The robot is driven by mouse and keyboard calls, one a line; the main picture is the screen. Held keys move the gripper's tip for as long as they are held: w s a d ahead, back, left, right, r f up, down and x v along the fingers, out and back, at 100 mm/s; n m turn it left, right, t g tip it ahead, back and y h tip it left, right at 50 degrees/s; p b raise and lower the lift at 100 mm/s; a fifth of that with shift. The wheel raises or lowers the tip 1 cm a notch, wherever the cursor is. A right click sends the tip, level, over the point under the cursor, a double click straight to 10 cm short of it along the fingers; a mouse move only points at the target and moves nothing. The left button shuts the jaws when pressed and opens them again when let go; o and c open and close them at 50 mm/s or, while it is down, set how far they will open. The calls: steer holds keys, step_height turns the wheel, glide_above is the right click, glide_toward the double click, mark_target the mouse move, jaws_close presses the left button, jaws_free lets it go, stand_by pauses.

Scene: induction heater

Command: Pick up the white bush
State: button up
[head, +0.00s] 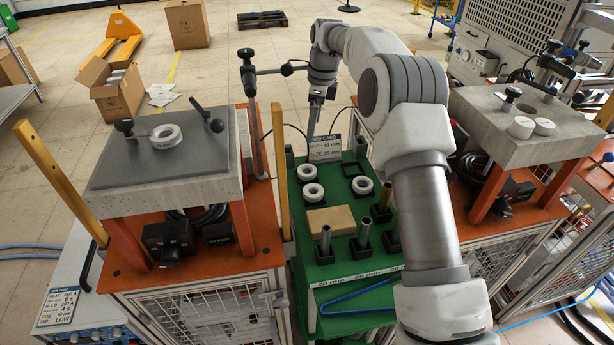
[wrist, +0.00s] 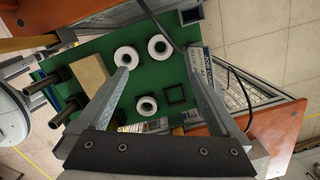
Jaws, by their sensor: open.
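Three white ring-shaped bushes stand on the green table: one at the back left (head: 307,172), one just in front of it (head: 313,192) and one to the right (head: 362,185). The same three show in the wrist view as one ring (wrist: 118,55), a second (wrist: 159,40) and a third (wrist: 140,105). My gripper (head: 314,126) hangs over the back of the table by the job card. In the wrist view my gripper (wrist: 157,58) is open and empty, its fingers spread wide. The left fingertip overlaps the edge of one ring in the picture.
A white ring (head: 165,136) sits on the grey plate of the left stand. White round pieces (head: 521,127) lie on the right stand. The table also bears a tan block (head: 331,220), metal posts (head: 363,233), an empty dark square holder (wrist: 175,94) and the job card (head: 324,149).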

mark_target(308, 167)
steer(key=f, duration=0.5)
steer(key=a+f+b, duration=0.1)
steer(key=f, duration=0.9)
steer(key=shift+w+a+f+b, duration=0.25)
steer(key=shift+f+b, duration=0.15)
jaws_close()
